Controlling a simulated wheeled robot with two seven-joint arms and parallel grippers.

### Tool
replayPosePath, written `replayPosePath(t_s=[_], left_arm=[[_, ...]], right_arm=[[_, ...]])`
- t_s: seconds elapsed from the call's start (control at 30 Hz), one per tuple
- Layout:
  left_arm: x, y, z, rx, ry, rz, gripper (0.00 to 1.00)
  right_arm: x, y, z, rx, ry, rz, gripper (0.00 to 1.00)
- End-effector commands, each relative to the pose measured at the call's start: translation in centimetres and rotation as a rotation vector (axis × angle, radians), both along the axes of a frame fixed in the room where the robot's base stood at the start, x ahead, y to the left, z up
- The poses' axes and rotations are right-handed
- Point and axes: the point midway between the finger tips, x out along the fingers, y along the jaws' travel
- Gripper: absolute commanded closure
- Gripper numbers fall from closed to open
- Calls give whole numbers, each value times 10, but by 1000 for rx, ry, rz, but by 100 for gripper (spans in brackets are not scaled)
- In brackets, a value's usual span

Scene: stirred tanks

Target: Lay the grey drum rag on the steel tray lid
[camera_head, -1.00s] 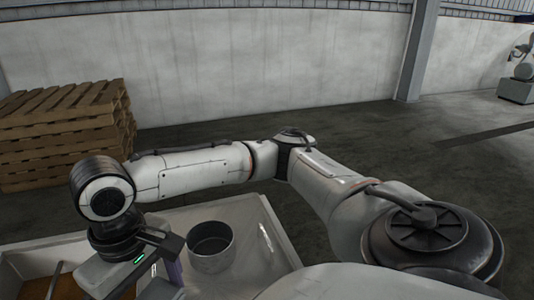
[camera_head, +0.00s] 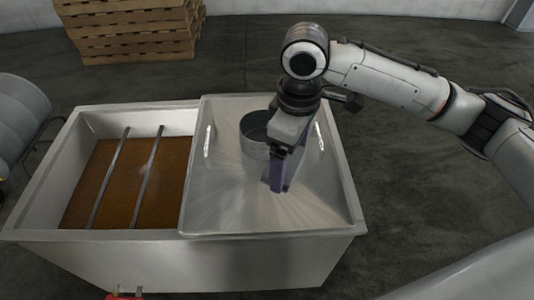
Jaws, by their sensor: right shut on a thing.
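The steel tray lid (camera_head: 240,200) covers the right part of a white tank and has a bright handle near each side. My right gripper (camera_head: 278,180) is above the middle of the lid, pointing down. It is shut on a small purplish-grey piece, which seems to be the grey drum rag (camera_head: 276,174); the gripper hides part of it. Whether the piece touches the lid I cannot tell. My left gripper is out of view.
A round steel pot (camera_head: 254,146) stands on the lid, just behind and left of my gripper. The open left part of the tank (camera_head: 50,185) shows brown contents under two bars. A grey drum (camera_head: 20,120) lies at far left. The lid's front is clear.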

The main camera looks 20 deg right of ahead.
Motion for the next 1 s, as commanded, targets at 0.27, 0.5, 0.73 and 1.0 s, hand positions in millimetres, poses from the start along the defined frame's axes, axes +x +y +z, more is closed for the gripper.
replayPosePath(t_s=[0.27,0.5,0.73,1.0], left_arm=[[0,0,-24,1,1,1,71],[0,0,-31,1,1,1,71],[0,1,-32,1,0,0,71],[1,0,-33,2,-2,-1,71]], right_arm=[[33,21,-60,-15,7,589,33],[43,28,-84,-24,18,867,33],[43,28,-117,-27,23,913,33],[43,28,-148,-27,22,912,33]])
